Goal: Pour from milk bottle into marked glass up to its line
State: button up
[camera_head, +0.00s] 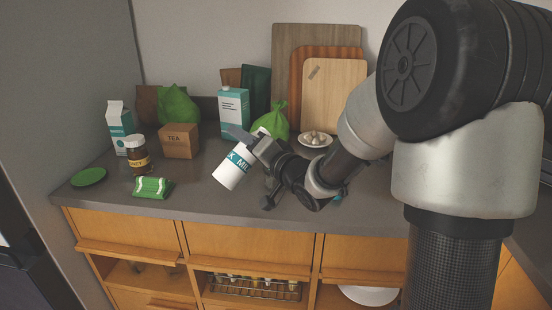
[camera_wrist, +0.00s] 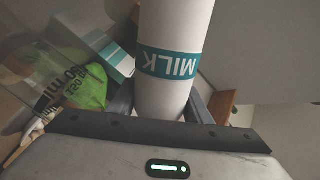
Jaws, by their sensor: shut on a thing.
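The milk bottle (camera_head: 231,174) is white with a teal MILK band and is tilted above the counter, its wide end towards the lower left. My gripper (camera_head: 257,142) is shut on it near its upper end. In the wrist view the bottle (camera_wrist: 172,85) stands between the two fingers (camera_wrist: 160,105), and its mouth is not visible. A clear glass with dark markings (camera_wrist: 48,98) shows at the left of the wrist view, apart from the bottle. I cannot make out the glass in the head view, nor its fill level.
Behind on the counter (camera_head: 200,205) stand a teal carton (camera_head: 234,112), a green bag (camera_head: 271,122), a bowl (camera_head: 315,140) and cutting boards (camera_head: 334,95).

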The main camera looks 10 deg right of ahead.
jog(key=shift+a+f+m+p, duration=0.1)
jog(key=shift+f+m+p, duration=0.2)
jog(key=shift+m, duration=0.6)
dwell(0.6)
jog(key=shift+r+m+p, duration=0.4)
jog(key=shift+m+p, duration=0.5)
dwell(0.7)
jog(key=shift+w+d+r+m+p, duration=0.25)
jog(key=shift+d+r+m+p, duration=0.4)
jog(key=shift+p, duration=0.95)
dwell(1.3)
jog(key=shift+a+f+m+p, duration=0.1)
jog(key=shift+f+m+p, duration=0.25)
jog(key=shift+f+m, duration=0.15)
dwell(1.2)
